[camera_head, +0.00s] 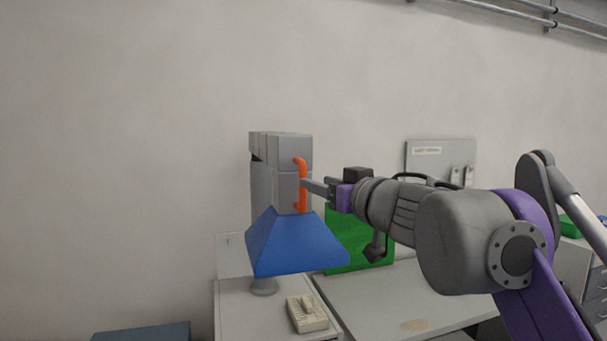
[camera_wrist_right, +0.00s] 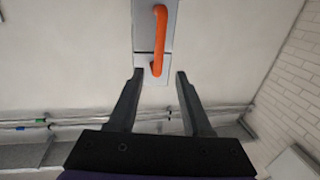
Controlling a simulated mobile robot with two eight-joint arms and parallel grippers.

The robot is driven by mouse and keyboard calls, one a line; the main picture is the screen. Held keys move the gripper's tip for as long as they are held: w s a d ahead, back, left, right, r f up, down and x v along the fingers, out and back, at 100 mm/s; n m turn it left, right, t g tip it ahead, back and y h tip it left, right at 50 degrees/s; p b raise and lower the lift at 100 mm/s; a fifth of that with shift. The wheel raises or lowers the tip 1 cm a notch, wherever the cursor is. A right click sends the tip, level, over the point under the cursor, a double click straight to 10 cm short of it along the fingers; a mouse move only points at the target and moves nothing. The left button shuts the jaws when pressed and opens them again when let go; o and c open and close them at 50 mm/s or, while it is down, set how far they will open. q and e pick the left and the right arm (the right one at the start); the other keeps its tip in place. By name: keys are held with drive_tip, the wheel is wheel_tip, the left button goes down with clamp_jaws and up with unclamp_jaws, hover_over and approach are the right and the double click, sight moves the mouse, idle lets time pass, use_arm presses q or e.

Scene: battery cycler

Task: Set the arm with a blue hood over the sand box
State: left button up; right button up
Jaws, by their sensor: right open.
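The grey arm (camera_head: 278,155) with the blue hood (camera_head: 293,246) stands over the left end of the white worktop, hood facing down. An orange handle (camera_head: 301,185) is fixed upright on its right side. My right gripper (camera_head: 312,187) reaches the handle from the right. In the right wrist view, its two fingers (camera_wrist_right: 160,74) are apart, with the lower end of the orange handle (camera_wrist_right: 159,40) in line with the gap between the tips. Whether they touch the handle cannot be told. No box is clearly recognisable as the sand box. My left gripper is not in view.
A beige block-like device (camera_head: 307,314) lies on the worktop (camera_head: 380,296) just below the hood. A green panel (camera_head: 350,232) stands behind. A dark blue-grey box top (camera_head: 143,332) shows at the lower left. The wall left of the hood is clear.

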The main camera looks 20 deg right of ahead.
drive_tip(key=p, duration=0.1)
hover_over(303, 210)
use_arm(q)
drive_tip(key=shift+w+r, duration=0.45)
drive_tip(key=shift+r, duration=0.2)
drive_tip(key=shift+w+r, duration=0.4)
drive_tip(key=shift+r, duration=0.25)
use_arm(e)
drive_tip(key=shift+w+d, duration=0.1)
drive_tip(key=shift+w, duration=0.3)
clamp_jaws()
